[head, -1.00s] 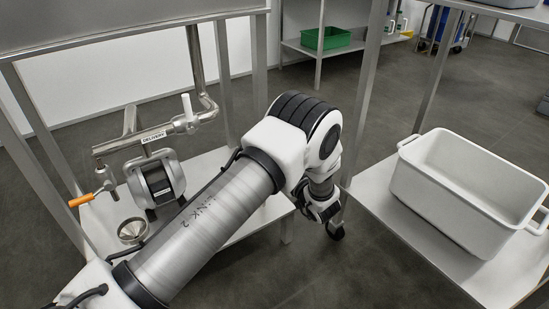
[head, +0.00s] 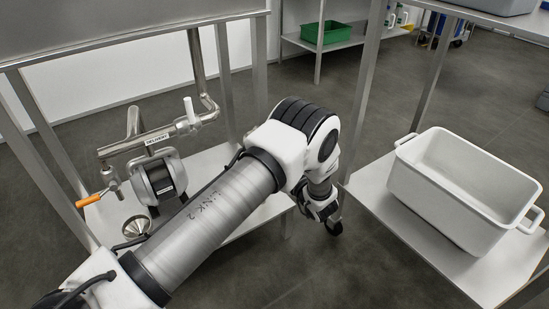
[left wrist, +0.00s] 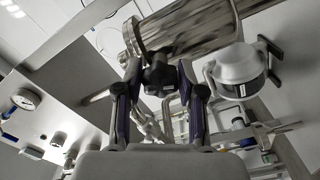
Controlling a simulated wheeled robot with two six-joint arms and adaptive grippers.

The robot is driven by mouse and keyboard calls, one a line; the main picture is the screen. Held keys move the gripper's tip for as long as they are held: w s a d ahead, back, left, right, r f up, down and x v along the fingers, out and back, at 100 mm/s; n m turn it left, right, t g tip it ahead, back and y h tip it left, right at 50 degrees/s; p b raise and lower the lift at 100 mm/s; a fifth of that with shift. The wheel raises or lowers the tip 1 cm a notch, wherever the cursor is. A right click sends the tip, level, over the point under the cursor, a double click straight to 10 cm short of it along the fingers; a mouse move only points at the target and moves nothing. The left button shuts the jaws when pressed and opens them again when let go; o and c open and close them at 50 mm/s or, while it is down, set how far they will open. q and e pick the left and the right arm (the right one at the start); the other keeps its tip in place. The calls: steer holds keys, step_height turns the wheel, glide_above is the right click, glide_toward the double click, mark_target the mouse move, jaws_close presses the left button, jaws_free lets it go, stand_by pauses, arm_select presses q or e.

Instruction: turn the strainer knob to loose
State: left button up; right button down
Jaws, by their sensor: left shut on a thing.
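In the left wrist view, a dark lobed knob (left wrist: 158,74) sits at the end of a shiny steel cylinder (left wrist: 185,32), which looks like the strainer body. My left gripper (left wrist: 159,82) has its two fingers on either side of the knob and is shut on it. No marking for the knob's position is readable. In the head view, my left arm crosses the middle; its wrist points down past the shelf edge, and I cannot make out the fingertips or the knob there. My right gripper is not in view.
In the head view, a steel pipe labelled DELIVERY (head: 157,138) with an orange-handled valve (head: 88,199), a pump (head: 158,180) and a funnel (head: 137,226) stand left of my arm. A white tub (head: 450,205) is on the right shelf. In the wrist view, a gauge (left wrist: 25,99) is at left.

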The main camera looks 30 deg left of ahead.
arm_select(q)
steer(key=n, duration=0.4)
steer(key=shift+n+p, duration=0.3)
steer(key=shift+p, duration=0.05)
steer(key=n, duration=0.3)
steer(key=shift+n, duration=0.4)
steer(key=n+p, duration=0.1)
steer(key=n, duration=0.3)
steer(key=shift+n, duration=2.2)
steer(key=o, duration=1.1)
steer(key=shift+o, duration=0.2)
